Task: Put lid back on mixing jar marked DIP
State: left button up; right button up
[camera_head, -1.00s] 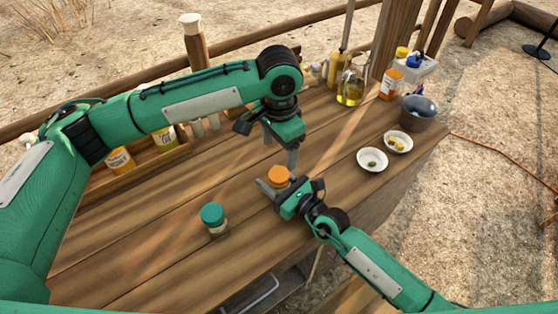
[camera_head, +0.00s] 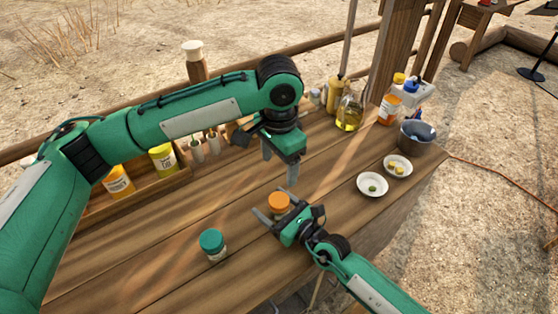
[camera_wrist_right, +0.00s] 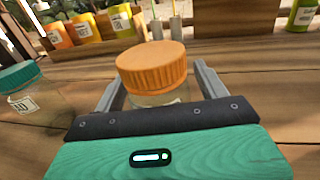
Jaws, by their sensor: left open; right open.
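A glass jar with an orange lid (camera_head: 279,201) stands upright on the bench in the head view. It fills the middle of the right wrist view (camera_wrist_right: 153,68), where the orange lid sits on top of the clear jar. My right gripper (camera_head: 284,212) is open, with its fingers on either side of this jar. My left gripper (camera_head: 280,165) is open and empty above and beyond it, pointing down. A second jar with a teal lid (camera_head: 212,243) stands to the left and also shows in the right wrist view (camera_wrist_right: 28,92). I cannot read DIP on either jar.
Two small white dishes (camera_head: 372,185), a grey bucket (camera_head: 416,138) and an oil bottle (camera_head: 348,113) stand to the right. The bench front left is clear.

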jog(key=b+v, duration=0.3)
jog(key=v, duration=0.9)
jog(key=shift+s+d+f, duration=0.1)
jog(key=shift+s+d, duration=0.1)
jog(key=shift+s, duration=0.1)
jog(key=shift+s+d, duration=0.4)
jog(key=shift+d, duration=0.05)
